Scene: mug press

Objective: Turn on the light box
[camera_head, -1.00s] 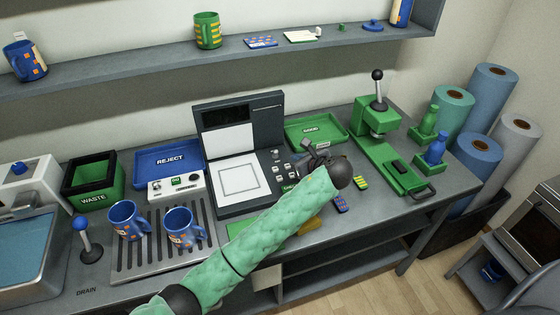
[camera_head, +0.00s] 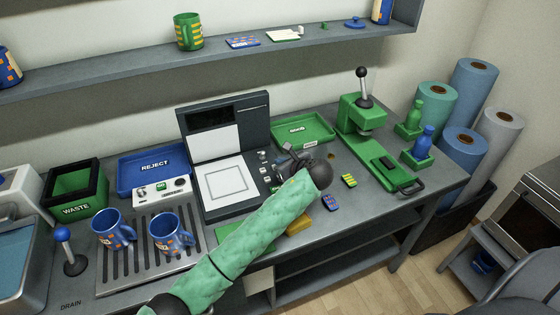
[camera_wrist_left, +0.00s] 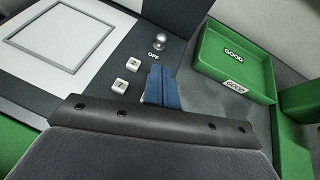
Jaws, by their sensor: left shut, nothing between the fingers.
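My left gripper (camera_head: 286,161) is over the right edge of the box's control strip. In the left wrist view its blue fingertips (camera_wrist_left: 160,84) are together and empty, just below and close to the toggle. Whether they touch anything is unclear. My right gripper is not in view.
A green GOOD tray (camera_head: 328,134) lies right of the box, with a green press (camera_head: 362,117) beyond it. A blue REJECT tray (camera_head: 126,168), two blue mugs (camera_head: 172,234) on a drain rack and a WASTE bin (camera_head: 52,191) stand to the left.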

